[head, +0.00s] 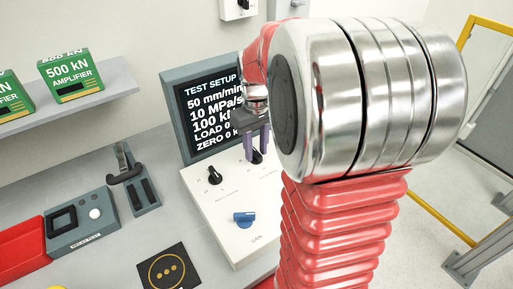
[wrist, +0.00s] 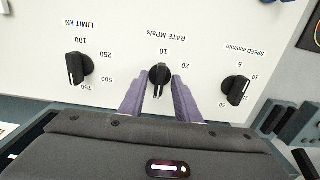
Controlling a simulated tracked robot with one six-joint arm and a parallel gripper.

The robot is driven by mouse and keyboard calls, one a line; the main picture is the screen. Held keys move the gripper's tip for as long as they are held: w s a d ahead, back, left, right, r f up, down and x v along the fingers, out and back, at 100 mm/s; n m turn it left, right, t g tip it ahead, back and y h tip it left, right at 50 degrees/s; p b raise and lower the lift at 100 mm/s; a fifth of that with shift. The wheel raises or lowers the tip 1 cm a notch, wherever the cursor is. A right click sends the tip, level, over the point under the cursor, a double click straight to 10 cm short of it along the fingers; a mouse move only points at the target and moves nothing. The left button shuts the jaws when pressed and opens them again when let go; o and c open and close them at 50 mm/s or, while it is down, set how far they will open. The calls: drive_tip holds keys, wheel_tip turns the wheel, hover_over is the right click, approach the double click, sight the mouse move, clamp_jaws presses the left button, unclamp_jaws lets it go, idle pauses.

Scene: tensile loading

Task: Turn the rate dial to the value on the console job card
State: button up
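The rate dial (wrist: 160,77) is a black knob on the pale console panel, under an upside-down "RATE MPa/s" label in the wrist view. Labels 10 and 20 show beside it; others are hidden, and its set value is unclear. My gripper (wrist: 159,84) has its two purple fingers on either side of the dial, with small gaps showing. In the head view my gripper (head: 257,146) points down at the panel. The console screen (head: 208,112) reads "TEST SETUP", 50 mm/min, 10 MPa/s, 100 kN; my arm covers its right side.
The speed dial (wrist: 238,89) and limit dial (wrist: 78,68) flank the rate dial in the wrist view. A blue gain knob (head: 244,218) sits nearer the console's front. A relay test box (head: 82,220) and a lever unit (head: 136,180) stand left of the console.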

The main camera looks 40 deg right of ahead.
drive_tip(key=shift+c, duration=0.3)
clamp_jaws()
drive_tip(key=shift+m, duration=0.4)
drive_tip(key=m, duration=1.1)
idle(0.5)
drive_tip(key=shift+o, duration=0.3)
unclamp_jaws()
